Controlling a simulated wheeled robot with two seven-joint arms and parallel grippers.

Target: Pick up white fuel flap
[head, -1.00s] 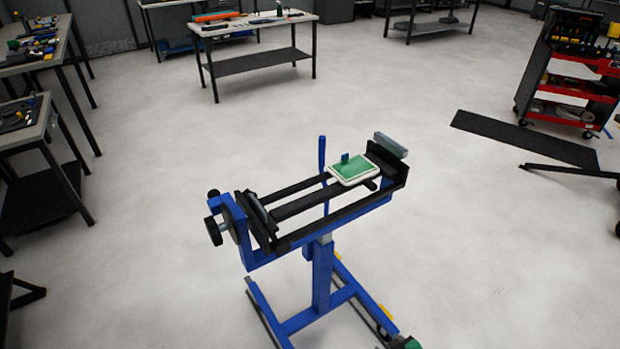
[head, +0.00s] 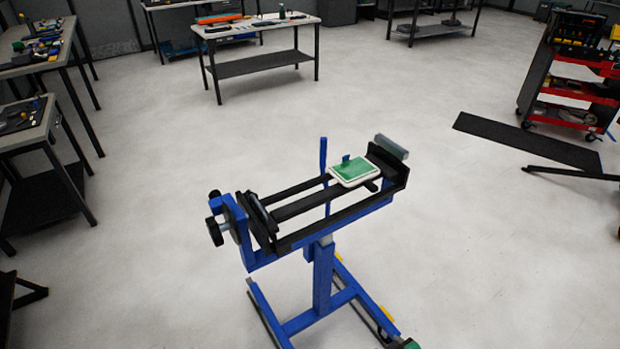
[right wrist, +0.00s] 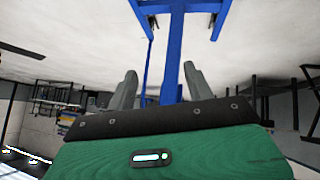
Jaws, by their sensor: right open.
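The white fuel flap (head: 347,184) lies flat at the right end of a blue and black work stand. Its top is covered by a green sheet (head: 358,172), with only a white rim showing around it. A small blue piece (head: 346,158) stands upright at its far edge. My right gripper (right wrist: 160,82) shows in the right wrist view with its two grey fingers apart and nothing between them. The flap cannot be made out in the right wrist view.
The stand's black rails (head: 300,204) and blue post (head: 322,280) stand on open pale floor. A worktable (head: 255,30) is at the back, tool benches (head: 30,130) at left. A red tool cart (head: 575,85) and a dark ramp-like board (head: 525,140) are at right.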

